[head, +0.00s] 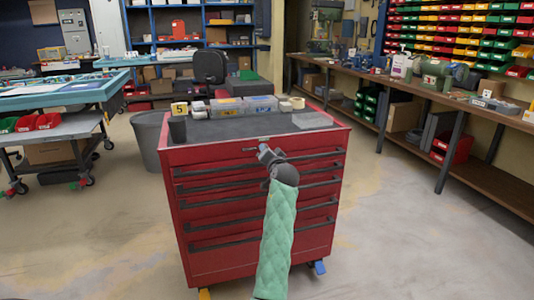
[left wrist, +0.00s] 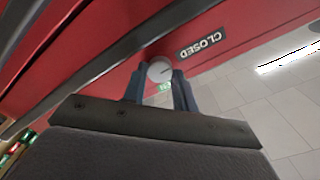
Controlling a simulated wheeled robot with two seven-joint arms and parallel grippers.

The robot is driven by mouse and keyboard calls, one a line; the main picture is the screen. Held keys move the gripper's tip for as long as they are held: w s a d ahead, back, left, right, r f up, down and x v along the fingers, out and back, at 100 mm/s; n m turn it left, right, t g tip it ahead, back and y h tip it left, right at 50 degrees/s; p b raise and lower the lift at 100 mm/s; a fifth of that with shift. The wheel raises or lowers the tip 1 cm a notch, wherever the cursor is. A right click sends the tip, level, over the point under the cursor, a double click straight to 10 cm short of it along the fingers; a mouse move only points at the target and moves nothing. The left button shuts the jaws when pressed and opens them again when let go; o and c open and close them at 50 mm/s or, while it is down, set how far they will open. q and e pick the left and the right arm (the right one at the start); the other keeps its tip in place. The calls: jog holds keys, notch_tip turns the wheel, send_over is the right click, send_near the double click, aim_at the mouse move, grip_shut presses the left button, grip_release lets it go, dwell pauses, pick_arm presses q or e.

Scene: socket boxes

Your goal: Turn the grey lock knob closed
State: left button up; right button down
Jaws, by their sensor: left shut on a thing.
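The grey lock knob (left wrist: 160,69) is a small round light-grey disc on the red tool cabinet (head: 215,270). It shows in the left wrist view with a thin dark line on its face. A dark label reading CLOSED (left wrist: 202,44) is to its right, and a small green label (left wrist: 165,87) shows just below it, partly hidden. My left gripper (head: 265,152) is at the cabinet's top front edge in the head view. In the left wrist view its two dark fingers (left wrist: 159,80) are shut on the knob, one on each side. In the head view the knob is hidden by the gripper.
The cabinet front has several drawers with dark bar handles (head: 262,207). The floor between is clear.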

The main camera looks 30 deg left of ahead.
pick_arm(q)
jog(key=shift+f, duration=0.15)
pick_arm(e)
jog(key=shift+s, duration=0.1)
pick_arm(q)
jog(key=o, duration=1)
pick_arm(e)
jog(key=shift+s+f, duration=0.1)
jog(key=shift+f, duration=0.1)
pick_arm(q)
jog(key=shift+d, duration=0.1)
jog(key=shift+v, duration=3.85)
pick_arm(e)
jog(key=shift+s+d+f+g, duration=0.15)
jog(key=shift+s+f+g, duration=0.15)
jog(key=shift+s+f, duration=0.4)
jog(key=shift+r, duration=0.1)
